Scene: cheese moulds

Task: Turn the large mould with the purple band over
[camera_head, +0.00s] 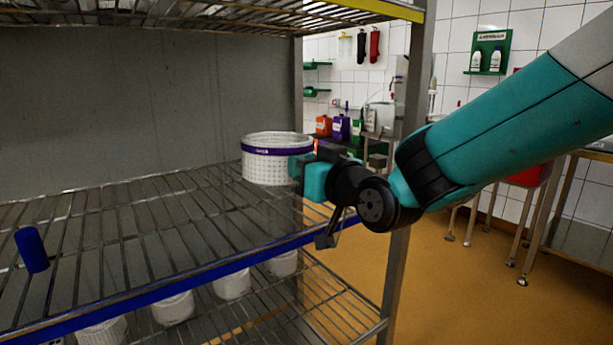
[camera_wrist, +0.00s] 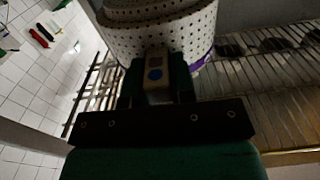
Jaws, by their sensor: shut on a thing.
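The large white perforated mould (camera_head: 268,168) with the purple band is at the right end of the middle wire shelf. It looks upright, with the band near its top edge. My gripper (camera_head: 302,166) is at its right side and shut on its wall. In the wrist view the perforated mould (camera_wrist: 155,38) fills the top, close against my gripper (camera_wrist: 157,66), with a bit of purple at its right. I cannot tell whether the mould's underside touches the shelf. The jaws' contact is partly hidden.
The middle shelf (camera_head: 150,225) is mostly clear, with a blue cylinder (camera_head: 31,250) at its left. Several white moulds stand on the lower shelf, one of them here (camera_head: 232,284). A metal post (camera_head: 408,150) stands close by my arm. An upper shelf (camera_head: 190,15) hangs above.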

